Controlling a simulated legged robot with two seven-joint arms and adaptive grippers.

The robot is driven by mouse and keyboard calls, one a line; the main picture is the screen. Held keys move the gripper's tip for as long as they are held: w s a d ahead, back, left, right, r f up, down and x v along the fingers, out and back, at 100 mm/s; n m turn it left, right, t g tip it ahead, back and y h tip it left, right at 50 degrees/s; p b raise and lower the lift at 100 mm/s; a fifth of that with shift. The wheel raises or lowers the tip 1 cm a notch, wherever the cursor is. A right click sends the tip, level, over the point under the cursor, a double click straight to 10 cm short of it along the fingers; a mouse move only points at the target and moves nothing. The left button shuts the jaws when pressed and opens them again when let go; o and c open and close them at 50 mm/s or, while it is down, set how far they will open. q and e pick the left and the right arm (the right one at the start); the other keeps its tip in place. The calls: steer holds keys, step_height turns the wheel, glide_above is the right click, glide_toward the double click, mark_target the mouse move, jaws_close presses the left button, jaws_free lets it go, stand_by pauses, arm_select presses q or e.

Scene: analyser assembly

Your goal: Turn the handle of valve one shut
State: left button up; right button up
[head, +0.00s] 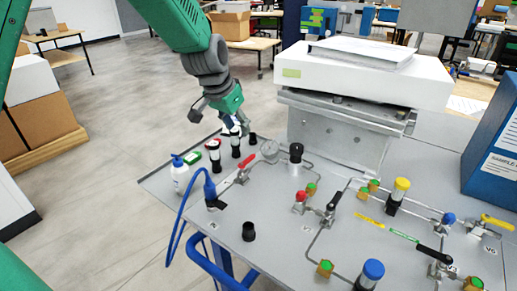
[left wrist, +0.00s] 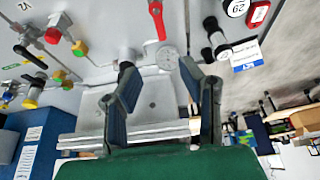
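A valve with a red lever handle (head: 246,166) sits on the grey panel, left of the round gauge (head: 270,150). Its label is too small to read, so I cannot confirm that it is valve one. The red handle (left wrist: 157,18) shows at the top of the left wrist view, beyond the fingertips. My left gripper (head: 232,128) is above the panel's back left edge, behind the red handle and apart from it. In the left wrist view my left gripper (left wrist: 158,70) is open, with nothing between its fingers. My right gripper is not in view.
A black-handled valve (head: 334,203) and a yellow-handled valve (head: 495,222) stand further right. Black-capped posts (head: 214,150) stand near the left gripper. A blue hose (head: 182,215) hangs at the panel's left. A white-topped machine (head: 365,75) stands behind, a blue box (head: 495,150) at right.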

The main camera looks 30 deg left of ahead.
mark_target(250, 157)
arm_select(q)
steer(key=b+x, duration=0.1)
steer(key=x, duration=1.1)
steer(key=shift+s+a+f, duration=0.1)
steer(key=shift+f, duration=0.15)
steer(key=shift+w+f, duration=0.2)
steer(key=shift+f, duration=0.2)
steer(key=shift+a+f, duration=0.1)
steer(key=shift+a, duration=0.05)
jaws_close()
